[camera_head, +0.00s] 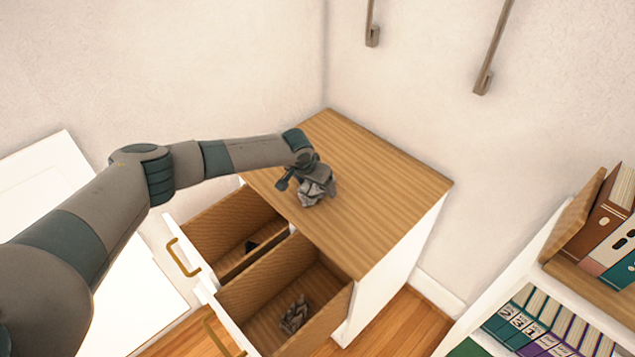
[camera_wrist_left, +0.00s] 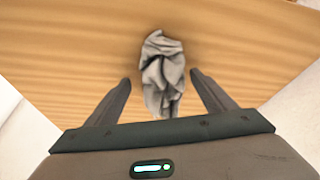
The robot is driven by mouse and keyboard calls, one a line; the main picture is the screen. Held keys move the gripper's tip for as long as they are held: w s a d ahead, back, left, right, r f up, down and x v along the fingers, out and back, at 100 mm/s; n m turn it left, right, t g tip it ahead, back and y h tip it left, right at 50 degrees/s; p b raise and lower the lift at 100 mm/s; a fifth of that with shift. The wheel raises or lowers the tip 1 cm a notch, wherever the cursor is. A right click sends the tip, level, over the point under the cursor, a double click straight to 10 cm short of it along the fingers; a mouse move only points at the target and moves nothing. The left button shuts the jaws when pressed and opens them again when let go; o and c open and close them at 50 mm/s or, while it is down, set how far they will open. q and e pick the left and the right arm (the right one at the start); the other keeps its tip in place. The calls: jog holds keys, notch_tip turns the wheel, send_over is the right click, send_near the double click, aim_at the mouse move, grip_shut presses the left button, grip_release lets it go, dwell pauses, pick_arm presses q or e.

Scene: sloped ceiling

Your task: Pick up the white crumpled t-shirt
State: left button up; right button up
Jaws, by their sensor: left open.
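A crumpled grey-white cloth (camera_head: 316,192), which looks like the t-shirt, lies on the wooden top of the dresser (camera_head: 385,190). It also shows in the left wrist view (camera_wrist_left: 162,75), bunched up and lying between and just beyond my fingers. My left gripper (camera_head: 300,184) is open and close to the cloth, with one finger on each side of its near end. In the left wrist view the fingers (camera_wrist_left: 163,80) stand apart and do not visibly grip it. My right gripper is not in view.
Two drawers of the dresser are pulled open; the nearer one (camera_head: 262,292) holds another crumpled grey cloth (camera_head: 295,315), the other a dark item (camera_head: 251,246). A bookshelf (camera_head: 570,250) stands at the right. The dresser top right of the cloth is clear.

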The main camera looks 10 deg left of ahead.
pick_arm(q)
jog(key=shift+w+f, duration=0.15)
jog(key=shift+f, duration=0.2)
jog(key=c, duration=1.2)
jog(key=shift+c, duration=0.2)
jog(key=shift+r, duration=0.1)
